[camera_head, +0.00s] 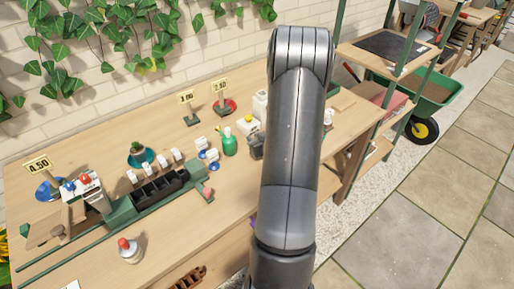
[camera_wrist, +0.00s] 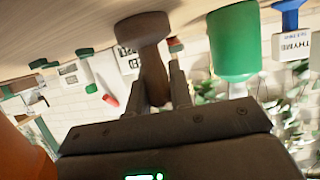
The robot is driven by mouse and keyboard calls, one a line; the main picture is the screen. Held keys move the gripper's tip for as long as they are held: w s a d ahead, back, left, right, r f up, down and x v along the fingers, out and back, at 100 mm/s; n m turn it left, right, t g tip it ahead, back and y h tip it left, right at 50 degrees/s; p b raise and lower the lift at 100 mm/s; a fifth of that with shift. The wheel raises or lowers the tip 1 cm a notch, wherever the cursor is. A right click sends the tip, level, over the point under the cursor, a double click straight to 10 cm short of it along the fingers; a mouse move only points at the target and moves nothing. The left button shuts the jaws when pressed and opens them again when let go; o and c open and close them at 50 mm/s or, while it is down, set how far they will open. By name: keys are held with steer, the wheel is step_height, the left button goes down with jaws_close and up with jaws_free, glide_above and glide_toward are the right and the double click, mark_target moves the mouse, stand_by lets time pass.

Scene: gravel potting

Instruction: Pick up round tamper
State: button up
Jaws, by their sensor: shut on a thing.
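The round tamper (camera_wrist: 153,72) is dark brown wood with a wide round head and a narrower handle. In the wrist view its head is toward the top of the picture, against the wooden tabletop (camera_wrist: 60,22); I cannot tell whether they touch. My gripper (camera_wrist: 160,88) is shut on the tamper's handle, one finger on each side. In the head view my arm covers the middle right, and neither my gripper nor the held tamper shows clearly.
A green container (camera_wrist: 235,40) and a blue-topped THYME label (camera_wrist: 291,42) are close to the tamper's right in the wrist view. The workbench holds a green bottle (camera_head: 229,143), a black tray (camera_head: 158,188) and a red-topped bottle (camera_head: 129,250). A shelf (camera_head: 392,52) stands right.

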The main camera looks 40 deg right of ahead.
jaws_close()
steer(key=shift+r, duration=0.1)
